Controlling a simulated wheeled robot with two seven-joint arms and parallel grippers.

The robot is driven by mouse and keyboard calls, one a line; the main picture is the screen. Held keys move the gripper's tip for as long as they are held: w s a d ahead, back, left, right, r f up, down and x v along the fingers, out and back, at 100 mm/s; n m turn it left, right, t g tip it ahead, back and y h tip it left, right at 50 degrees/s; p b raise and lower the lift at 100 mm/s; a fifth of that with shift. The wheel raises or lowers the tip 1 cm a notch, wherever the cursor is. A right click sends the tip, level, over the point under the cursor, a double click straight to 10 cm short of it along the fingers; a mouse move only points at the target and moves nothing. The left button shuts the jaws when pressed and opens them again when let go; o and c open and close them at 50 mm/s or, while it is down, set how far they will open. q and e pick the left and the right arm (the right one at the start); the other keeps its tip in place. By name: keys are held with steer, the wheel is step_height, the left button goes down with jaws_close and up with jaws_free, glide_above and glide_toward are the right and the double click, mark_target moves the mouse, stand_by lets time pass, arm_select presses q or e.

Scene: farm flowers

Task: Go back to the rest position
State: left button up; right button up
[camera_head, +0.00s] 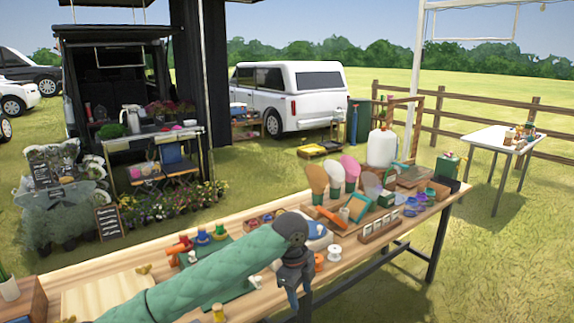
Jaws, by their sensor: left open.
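My left gripper (291,285) is at the end of the green-sleeved arm that comes in from the lower left. It is dark, points down and is open. It hangs at the near edge of the long wooden table (110,262), beside the orange and white spools. I see nothing held between its fingers. The arm hides part of the table's middle and a green mat (238,290). My right gripper is not in view.
Small coloured items, a white spool (334,252), a blue-framed piece (357,208) and fan-shaped paddles (349,166) crowd the table's middle and right. A pale board (108,292) lies at left. Grass is open right of the table, before a white side table (492,139).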

arm_select(q)
steer(key=s+f+n+h, duration=0.1)
steer(key=s+f+n, duration=0.3)
steer(key=f, duration=0.4)
steer(key=s+a+f+n+t+h, duration=0.1)
steer(key=s+f+n, duration=0.3)
steer(key=f, duration=0.5)
steer(key=s+f+n+h, duration=0.1)
steer(key=s+f+n, duration=0.3)
steer(key=f, duration=0.4)
steer(key=s+a+f+n+y, duration=0.1)
steer(key=s+a+f+n, duration=0.4)
steer(key=s+a+f, duration=0.4)
steer(key=s+a+f+n+y, duration=0.2)
steer(key=s+a+f+n, duration=0.3)
steer(key=s+a+f, duration=0.4)
steer(key=s+f, duration=0.1)
steer(key=s, duration=0.6)
steer(key=shift+s+a+n+y, duration=0.2)
steer(key=shift+s+n+y, duration=0.05)
steer(key=shift+n+y, duration=0.05)
steer(key=shift+c, duration=1.1)
steer(key=shift+a, duration=0.15)
steer(key=shift+c, duration=0.3)
